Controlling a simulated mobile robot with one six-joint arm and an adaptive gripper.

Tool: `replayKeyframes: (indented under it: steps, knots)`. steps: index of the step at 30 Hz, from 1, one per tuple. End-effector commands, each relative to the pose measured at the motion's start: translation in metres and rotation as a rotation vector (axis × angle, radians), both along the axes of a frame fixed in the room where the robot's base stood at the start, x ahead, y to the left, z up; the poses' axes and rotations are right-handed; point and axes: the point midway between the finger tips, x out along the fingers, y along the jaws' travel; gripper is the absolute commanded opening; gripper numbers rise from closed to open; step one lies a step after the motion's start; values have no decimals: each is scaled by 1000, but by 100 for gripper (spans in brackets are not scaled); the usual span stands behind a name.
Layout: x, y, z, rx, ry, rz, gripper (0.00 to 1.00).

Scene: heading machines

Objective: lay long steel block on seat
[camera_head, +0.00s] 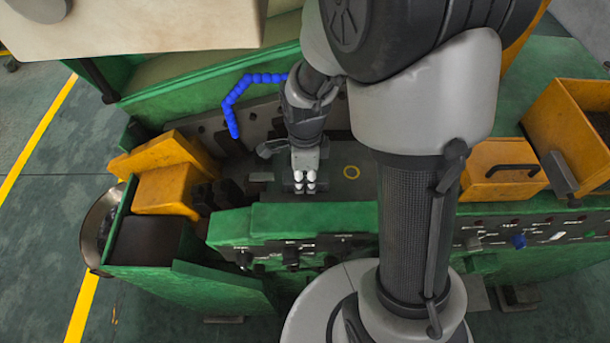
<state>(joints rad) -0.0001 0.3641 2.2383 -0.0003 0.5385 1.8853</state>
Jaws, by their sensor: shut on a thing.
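My gripper (305,181) is over the dark machine bed, seen from above, with its pale fingertips close together. It is shut on a small grey piece, which I take to be the long steel block; the fingers hide most of it. I cannot tell whether the block touches the bed. I cannot tell for certain which surface is the seat.
A small flat grey piece (260,177) lies left of the gripper. A blue segmented hose (236,100) curves behind it. Yellow machine blocks (166,190) stand at left. A green panel with controls (300,218) runs in front. Yellow bins (503,168) stand at right.

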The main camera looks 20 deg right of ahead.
Motion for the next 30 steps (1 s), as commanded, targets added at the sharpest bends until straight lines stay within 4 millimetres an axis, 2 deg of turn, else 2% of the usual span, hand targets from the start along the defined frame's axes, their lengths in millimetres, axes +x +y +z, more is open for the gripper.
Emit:
replayKeyframes:
  steps: [3, 4, 12, 23, 26, 30]
  knots:
    - [1, 0, -4, 0, -1, 0, 0]
    - [0, 0, -3, 0, 0, 0, 30]
    - [0, 0, -3, 0, 0, 0, 48]
    - [0, 0, 0, 0, 0, 0, 48]
    - [1, 0, 10, 0, -4, 0, 48]
    - [1, 0, 38, 0, -6, 0, 48]
